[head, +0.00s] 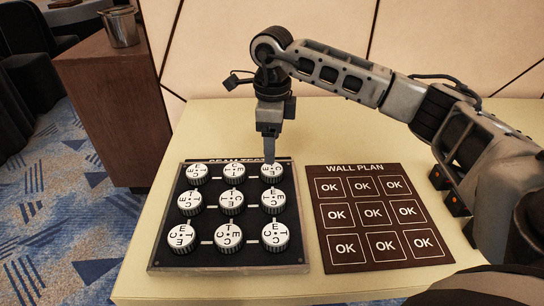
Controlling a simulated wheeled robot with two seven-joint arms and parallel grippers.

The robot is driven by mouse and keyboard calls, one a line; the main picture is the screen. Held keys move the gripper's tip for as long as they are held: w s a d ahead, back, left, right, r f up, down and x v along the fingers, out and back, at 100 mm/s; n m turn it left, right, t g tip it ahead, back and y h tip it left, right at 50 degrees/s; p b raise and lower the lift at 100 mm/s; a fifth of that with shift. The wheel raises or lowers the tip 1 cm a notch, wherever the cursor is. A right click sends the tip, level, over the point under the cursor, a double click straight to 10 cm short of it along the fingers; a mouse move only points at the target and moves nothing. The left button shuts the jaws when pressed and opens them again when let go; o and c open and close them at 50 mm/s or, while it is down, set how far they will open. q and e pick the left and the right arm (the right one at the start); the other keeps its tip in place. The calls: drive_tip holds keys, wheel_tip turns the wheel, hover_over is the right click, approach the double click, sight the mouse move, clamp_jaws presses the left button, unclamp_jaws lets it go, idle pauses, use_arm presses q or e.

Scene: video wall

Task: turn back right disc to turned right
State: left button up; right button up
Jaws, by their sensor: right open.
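A black board (158,252) on the table holds white-topped discs in three rows, with letters around their faces. The back right disc (272,176) is directly below my right gripper (269,158). The gripper points straight down, and its fingertips are at or just above the disc's rear edge. They hide part of the disc's top, so its turn is hard to read. I cannot tell whether they touch it. The right gripper is open, though its fingers overlap from this side. The back middle disc (234,173) is close on the left. My left gripper is out of view.
A brown panel headed WALL PLAN (325,256), with several OK squares, lies right of the board. The cream table (215,115) is clear behind both. A wooden cabinet (115,105) with a metal pot (121,27) stands at the left.

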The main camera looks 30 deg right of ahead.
wheel_tip(320, 180, up, 9)
drive_tip(key=shift+f, duration=0.1)
idle(0.7)
